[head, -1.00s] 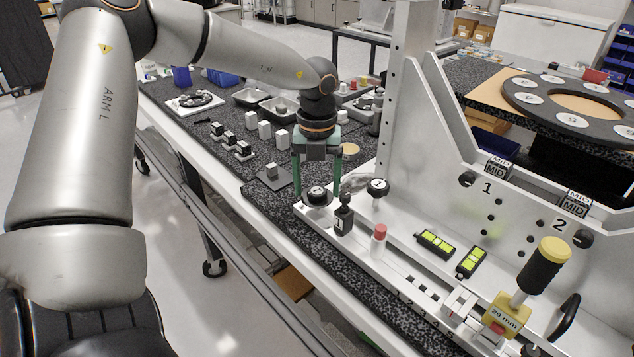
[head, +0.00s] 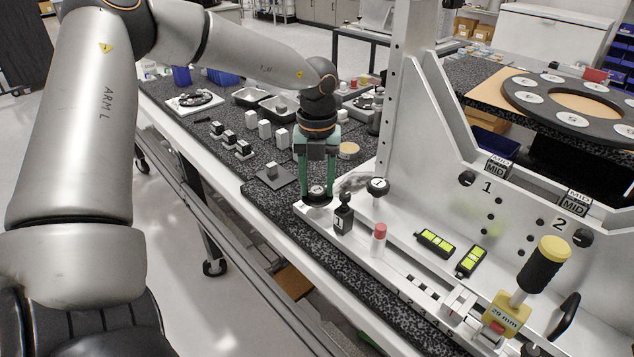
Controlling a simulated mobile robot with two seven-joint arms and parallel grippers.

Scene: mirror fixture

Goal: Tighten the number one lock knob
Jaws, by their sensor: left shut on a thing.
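A round black knob with a pale cap (head: 317,190) stands at the near left end of the white fixture base (head: 390,262). My left gripper (head: 317,194) points straight down and its green fingers are shut on this knob, one on either side. The fingers hide part of the knob, and the mark on its cap is too small to read. A second black knob with a pale marked top (head: 377,186) stands upright to the right, apart from the gripper. My right gripper is not in view.
A small black bottle-shaped piece (head: 343,214) stands close to the right of the held knob. A red-capped white cylinder (head: 380,236) stands farther along the base. The tall fixture plate (head: 440,150) rises on the right, with side knobs by its numbers 1 and 2.

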